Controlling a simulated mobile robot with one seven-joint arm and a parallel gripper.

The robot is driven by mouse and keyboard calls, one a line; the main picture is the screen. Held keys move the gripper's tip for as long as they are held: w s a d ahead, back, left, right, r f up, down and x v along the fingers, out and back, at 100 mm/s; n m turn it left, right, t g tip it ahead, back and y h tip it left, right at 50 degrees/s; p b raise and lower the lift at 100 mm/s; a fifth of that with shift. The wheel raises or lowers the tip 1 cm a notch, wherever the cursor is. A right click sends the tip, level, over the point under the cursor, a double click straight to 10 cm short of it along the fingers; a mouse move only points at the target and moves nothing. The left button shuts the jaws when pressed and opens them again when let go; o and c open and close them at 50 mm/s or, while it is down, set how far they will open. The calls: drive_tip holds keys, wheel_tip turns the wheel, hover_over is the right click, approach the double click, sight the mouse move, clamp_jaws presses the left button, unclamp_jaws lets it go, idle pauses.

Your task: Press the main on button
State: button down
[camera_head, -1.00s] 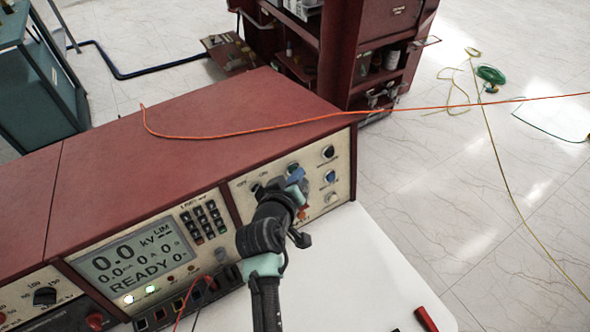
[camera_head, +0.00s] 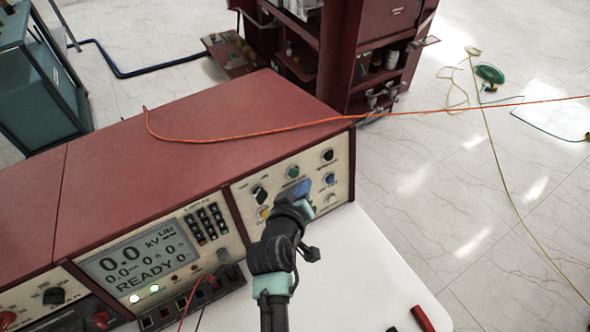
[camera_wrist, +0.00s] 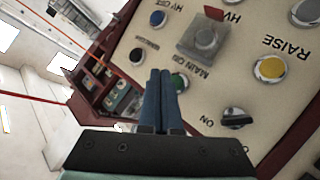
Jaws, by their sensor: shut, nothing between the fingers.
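The control panel (camera_head: 337,160) is the cream front of a red console. The green button (camera_head: 293,172) shows just above my gripper in the head view. In the wrist view the green button (camera_wrist: 180,82) sits beside the "MAIN ON" label, which reads upside down. My gripper (camera_head: 299,188) has blue fingers and is shut and empty. In the wrist view its fingertips (camera_wrist: 160,75) overlap the panel just left of the green button. I cannot tell whether they touch the panel. Part of the lower panel is hidden behind my gripper in the head view.
Close by are a black rotary knob (camera_wrist: 235,117), a yellow button (camera_wrist: 268,68), a blue button (camera_wrist: 158,18) and a grey button in a square guard (camera_wrist: 203,40). The display (camera_head: 140,255) reads READY. An orange cable (camera_head: 240,135) crosses the console top.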

drive_tip(key=shift+s+d+r+p, duration=0.25)
drive_tip(key=shift+s+d+p, duration=0.3)
drive_tip(key=shift+s, duration=0.15)
drive_tip(key=shift+s+d+r+p, duration=0.25)
drive_tip(key=shift+s+d+p, duration=0.25)
drive_tip(key=shift+s, duration=0.2)
idle(0.6)
drive_tip(key=w+r+m+t, duration=0.2)
drive_tip(key=r+t, duration=0.2)
drive_tip(key=r, duration=1.4)
drive_tip(key=w+r+m+t, duration=0.2)
drive_tip(key=r+t, duration=0.2)
drive_tip(key=r, duration=1.5)
drive_tip(key=s+r+t, duration=0.2)
drive_tip(key=s+r, duration=0.3)
drive_tip(key=r, duration=0.3)
drive_tip(key=s+r+m+t+y, duration=0.1)
drive_tip(key=s+r+t, duration=0.1)
drive_tip(key=s+r, duration=0.3)
drive_tip(key=s+r+t+y, duration=0.1)
drive_tip(key=s+r, duration=0.4)
drive_tip(key=r, duration=0.7)
drive_tip(key=shift+s+a+t, duration=0.15)
drive_tip(key=shift+s+t, duration=0.05)
drive_tip(key=shift+t, duration=0.6)
